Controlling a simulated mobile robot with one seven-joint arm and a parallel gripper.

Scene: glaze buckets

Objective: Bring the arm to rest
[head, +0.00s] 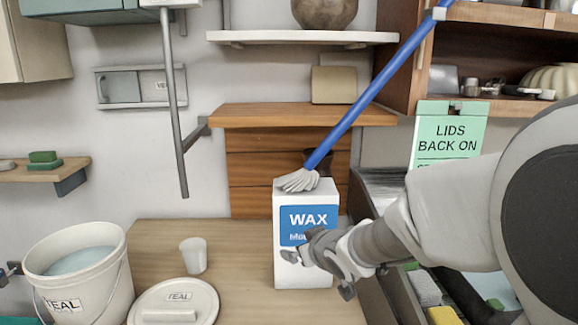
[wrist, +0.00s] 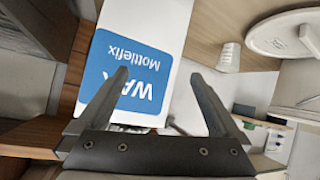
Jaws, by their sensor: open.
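My gripper (wrist: 160,88) is open and empty in the wrist view, its two dark fingers spread apart. In the head view my gripper (head: 318,262) is in front of the white wax box (head: 284,265) and hides part of its lower front. The box stands upright on the wooden counter and has a blue "WAX" label, which also shows upside down in the wrist view (wrist: 128,75). I cannot tell whether the fingers touch the box. My arm reaches in from the right side of the head view.
A white bucket (head: 115,268) labelled "TEAL" stands at the left, with light blue liquid inside. A round white lid (head: 200,300) and a small white cup (head: 194,256) are on the counter (head: 240,235). A blue-handled mop (head: 375,85) slants above the box. A green "LIDS BACK ON" sign (head: 449,133) is at right.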

